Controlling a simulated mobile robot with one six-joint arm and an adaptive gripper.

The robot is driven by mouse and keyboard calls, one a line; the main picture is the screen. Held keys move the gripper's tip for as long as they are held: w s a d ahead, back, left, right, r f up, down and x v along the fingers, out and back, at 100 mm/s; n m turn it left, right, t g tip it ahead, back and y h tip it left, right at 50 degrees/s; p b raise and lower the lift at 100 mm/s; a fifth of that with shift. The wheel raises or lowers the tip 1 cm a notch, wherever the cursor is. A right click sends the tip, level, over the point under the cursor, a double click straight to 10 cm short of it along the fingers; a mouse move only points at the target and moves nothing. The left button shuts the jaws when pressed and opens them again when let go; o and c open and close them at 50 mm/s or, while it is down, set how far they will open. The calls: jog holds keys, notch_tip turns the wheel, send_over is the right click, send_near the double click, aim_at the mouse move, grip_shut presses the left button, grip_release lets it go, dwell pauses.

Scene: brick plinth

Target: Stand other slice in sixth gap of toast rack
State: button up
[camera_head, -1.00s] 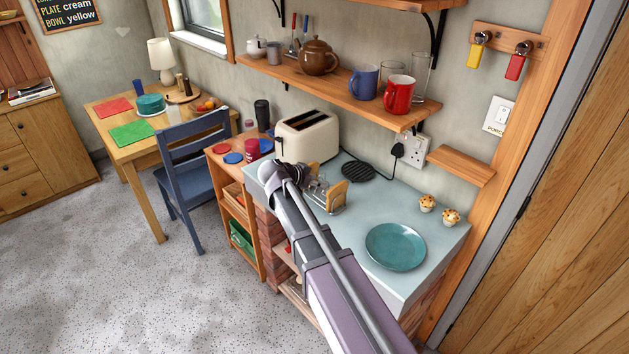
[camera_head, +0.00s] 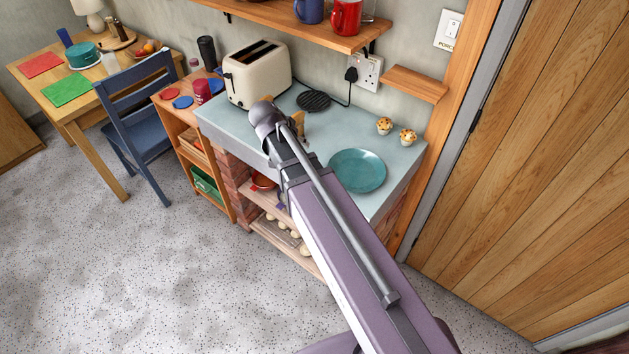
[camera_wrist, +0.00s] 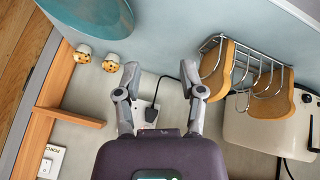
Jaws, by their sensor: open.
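The wire toast rack (camera_wrist: 258,62) stands on the worktop, to the right of my gripper in the wrist view. One toast slice (camera_wrist: 216,72) stands at the rack's left end there. Another brown slice (camera_wrist: 276,98) stands at its right end, beside the toaster. My gripper (camera_wrist: 160,75) is open, with its fingers apart and nothing between them; the rack is outside the jaws. In the head view my arm hides most of the rack, and part of a slice (camera_head: 299,122) shows past my wrist. I cannot count the rack's gaps clearly.
The cream toaster (camera_head: 257,75) stands behind the rack. A teal plate (camera_head: 357,170), two muffins (camera_head: 408,137) and a black trivet (camera_head: 313,100) share the worktop (camera_head: 330,135). A socket with a plug (camera_head: 366,72) and a small wooden shelf (camera_head: 414,84) are on the wall.

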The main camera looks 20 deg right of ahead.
jog(key=s+d+f+n+g+y, duration=0.1)
jog(key=s+f+n+g+y, duration=0.2)
jog(key=s, duration=1.1)
jog(key=n+y, duration=0.2)
jog(key=n, duration=0.1)
jog(key=shift+d+n+y, duration=0.2)
jog(key=shift+n+y, duration=0.2)
jog(key=shift+w, duration=0.1)
